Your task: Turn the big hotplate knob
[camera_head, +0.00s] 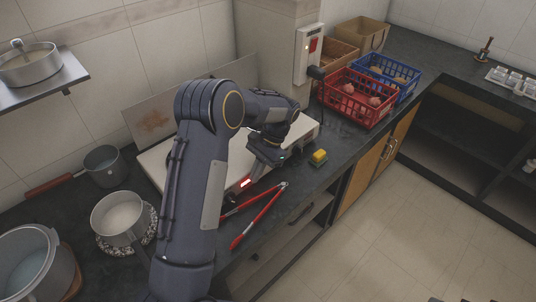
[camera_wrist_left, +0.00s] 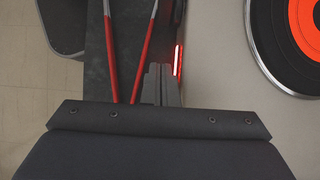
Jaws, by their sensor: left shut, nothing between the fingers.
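The hotplate (camera_head: 153,164) is a pale slab on the dark counter, partly covered by my left arm. In the left wrist view its top (camera_wrist_left: 226,66) carries a black round burner with a glowing orange ring (camera_wrist_left: 302,32). A red light (camera_head: 246,183) glows on its front edge and also shows in the left wrist view (camera_wrist_left: 178,60). My left gripper (camera_head: 257,173) is shut and empty, pointing down at the hotplate's front edge beside this light. In the left wrist view its fingertips (camera_wrist_left: 160,72) are together. I cannot make out the big knob. My right gripper is not in view.
A red-handled long tool (camera_head: 262,214) lies on the counter just in front of the gripper. A yellow sponge-like block (camera_head: 319,157) is to the right. A red crate (camera_head: 357,98) and a blue crate (camera_head: 388,75) stand behind. Pots (camera_head: 121,218) stand at left.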

